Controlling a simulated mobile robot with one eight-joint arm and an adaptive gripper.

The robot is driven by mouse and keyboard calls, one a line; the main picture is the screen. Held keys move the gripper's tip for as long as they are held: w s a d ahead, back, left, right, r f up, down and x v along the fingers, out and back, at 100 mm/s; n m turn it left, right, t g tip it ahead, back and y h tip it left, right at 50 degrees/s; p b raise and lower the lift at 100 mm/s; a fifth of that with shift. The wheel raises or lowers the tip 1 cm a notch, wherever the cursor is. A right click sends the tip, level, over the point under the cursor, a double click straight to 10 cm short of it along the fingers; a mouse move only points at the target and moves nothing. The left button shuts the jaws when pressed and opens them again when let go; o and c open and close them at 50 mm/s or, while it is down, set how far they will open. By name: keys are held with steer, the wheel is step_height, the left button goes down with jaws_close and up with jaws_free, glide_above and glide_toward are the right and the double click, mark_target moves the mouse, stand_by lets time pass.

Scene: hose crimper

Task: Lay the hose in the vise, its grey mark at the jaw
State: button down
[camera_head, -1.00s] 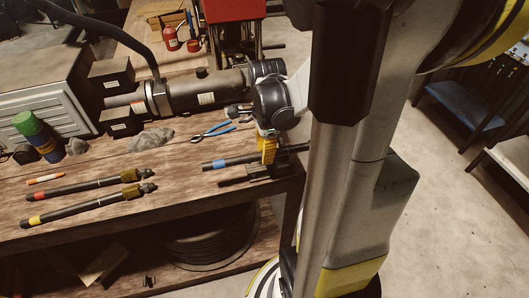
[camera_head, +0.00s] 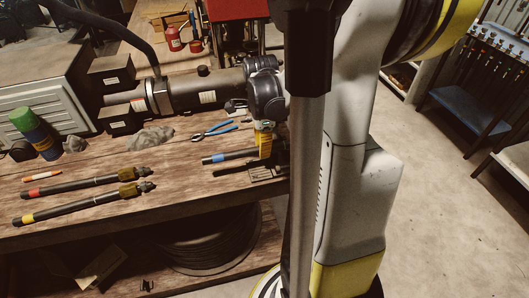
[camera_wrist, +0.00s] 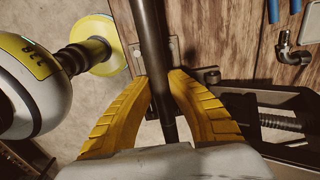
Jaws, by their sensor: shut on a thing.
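My gripper (camera_head: 264,147) has yellow fingers and is shut on a dark hose with a blue band (camera_head: 230,157) at the right end of the bench. In the wrist view the hose (camera_wrist: 150,35) runs lengthwise between the fingers (camera_wrist: 160,100). The dark vise (camera_head: 262,173) sits at the bench edge, just below the hose in the head view. In the wrist view the vise (camera_wrist: 270,99), with its screw, lies to the right of the fingers. I cannot make out the grey mark, and cannot tell whether the hose touches the jaws.
Two other dark hoses with brass-coloured ends, one red-banded (camera_head: 75,186) and one yellow-banded (camera_head: 80,207), lie at left. Blue pliers (camera_head: 214,131) lie behind the held hose. The large crimper (camera_head: 190,92) stands at the back. Bare wood shows in the middle.

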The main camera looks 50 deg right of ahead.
steer(key=shift+w+d+f+b, duration=0.45)
steer(key=shift+w+f+b, duration=0.15)
steer(key=shift+w+f, duration=0.1)
steer(key=shift+w+d+f+b, duration=0.45)
steer(key=shift+w+f+b, duration=0.15)
steer(key=shift+w+f, duration=0.1)
steer(key=shift+f+b, duration=0.35)
steer(key=shift+f, duration=0.05)
steer(key=shift+f, duration=0.2)
steer(key=c, duration=1.3)
jaws_free()
step_height(320, 180, up, 12)
steer(key=shift+a, duration=0.15)
